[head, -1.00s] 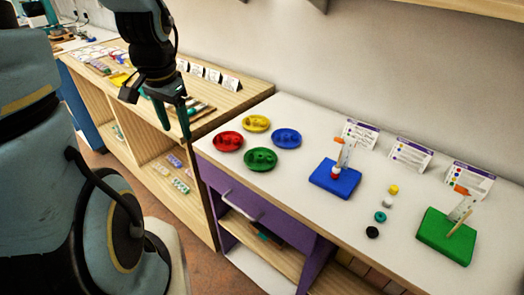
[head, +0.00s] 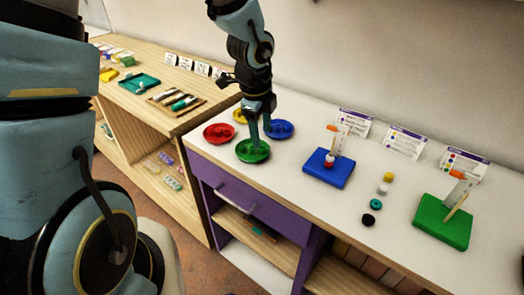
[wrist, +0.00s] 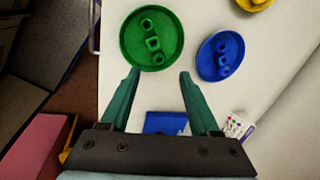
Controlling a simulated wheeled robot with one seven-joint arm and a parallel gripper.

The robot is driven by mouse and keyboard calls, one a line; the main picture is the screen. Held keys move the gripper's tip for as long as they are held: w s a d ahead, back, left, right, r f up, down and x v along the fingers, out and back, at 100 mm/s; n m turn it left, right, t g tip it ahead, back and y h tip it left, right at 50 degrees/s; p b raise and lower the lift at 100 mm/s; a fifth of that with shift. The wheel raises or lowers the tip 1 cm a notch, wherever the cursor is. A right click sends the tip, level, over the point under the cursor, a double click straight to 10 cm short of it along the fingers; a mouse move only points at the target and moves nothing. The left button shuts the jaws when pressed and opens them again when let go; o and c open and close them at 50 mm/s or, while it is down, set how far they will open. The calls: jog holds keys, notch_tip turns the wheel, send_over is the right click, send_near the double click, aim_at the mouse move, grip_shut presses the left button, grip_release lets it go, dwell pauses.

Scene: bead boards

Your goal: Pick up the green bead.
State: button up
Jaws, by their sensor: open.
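Several small green beads (wrist: 153,43) of different shapes lie in a row in the round green dish (wrist: 127,52) in the wrist view. In the head view the green dish (head: 246,158) stands near the table's left front, and its beads are too small to make out well. My gripper (head: 260,136) is over the dish in the head view. In the wrist view my gripper (wrist: 158,74) is open, with nothing between its fingers, and the beads lie beyond the fingertips. A teal-green bead (head: 376,204) lies on the white table, right of the blue board.
Red (head: 220,134), blue (head: 280,130) and yellow (head: 240,117) dishes stand close to the green one. A blue board (head: 329,175) and a green board (head: 441,229) with upright posts stand to the right. Loose white, yellow and black (head: 368,220) beads lie between the boards. Cards stand behind.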

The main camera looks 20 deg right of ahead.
aim_at(261, 148)
jog(key=shift+w+f, duration=0.2)
jog(key=shift+f, duration=1.1)
jog(key=shift+w+f, duration=0.2)
jog(key=shift+f, duration=1.1)
